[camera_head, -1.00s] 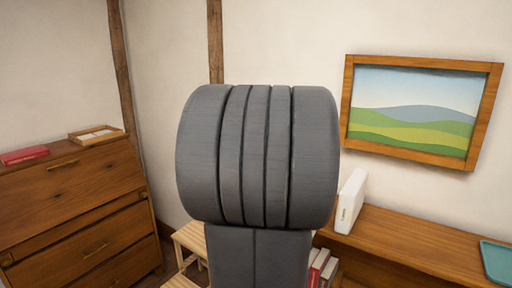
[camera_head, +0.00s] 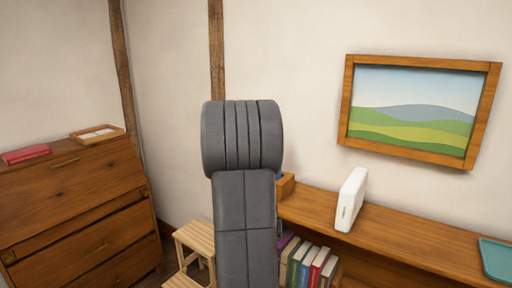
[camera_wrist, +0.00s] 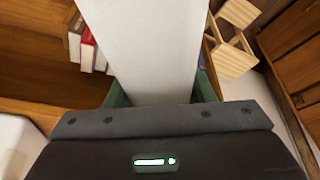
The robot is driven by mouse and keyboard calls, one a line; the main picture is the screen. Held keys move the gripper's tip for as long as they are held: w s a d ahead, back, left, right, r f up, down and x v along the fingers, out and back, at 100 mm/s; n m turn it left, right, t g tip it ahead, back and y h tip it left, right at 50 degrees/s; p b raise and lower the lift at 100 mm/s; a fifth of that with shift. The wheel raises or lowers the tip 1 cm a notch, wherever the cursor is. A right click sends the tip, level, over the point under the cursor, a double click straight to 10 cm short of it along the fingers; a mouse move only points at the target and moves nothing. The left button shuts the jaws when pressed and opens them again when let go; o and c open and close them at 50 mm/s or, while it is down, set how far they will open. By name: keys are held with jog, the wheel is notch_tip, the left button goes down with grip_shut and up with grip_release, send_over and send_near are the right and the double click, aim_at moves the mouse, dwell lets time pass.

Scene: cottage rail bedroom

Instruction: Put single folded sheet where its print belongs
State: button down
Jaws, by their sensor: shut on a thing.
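A plain white flat sheet (camera_wrist: 155,40) runs up the middle of the wrist view. My gripper (camera_wrist: 162,88) is shut on it, with a green finger at each side of the sheet. No print shows on the side that faces the camera, and its far end runs out of the picture. In the head view my own arm hides the gripper and the sheet.
A wooden shelf (camera_head: 400,242) bears a white upright box (camera_head: 350,200), a teal tray (camera_head: 496,260) and a small wooden box (camera_head: 286,186). Books (camera_head: 308,266) stand below. A slatted stool (camera_head: 195,238) is beside the dresser (camera_head: 75,195), which bears a red item (camera_head: 25,154) and a shallow wooden tray (camera_head: 97,134).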

jog(key=shift+n, duration=0.4)
jog(key=f, duration=0.1)
jog(key=a+f, duration=0.2)
jog(key=f, duration=0.1)
jog(key=shift+s+a, duration=0.1)
jog(key=shift+s, duration=0.15)
jog(key=x, duration=0.4)
jog(key=shift+w+a+f, duration=0.1)
jog(key=shift+w+f, duration=0.05)
jog(key=shift+w, duration=0.15)
jog(key=shift+w+f, duration=0.15)
jog(key=shift+f, duration=0.15)
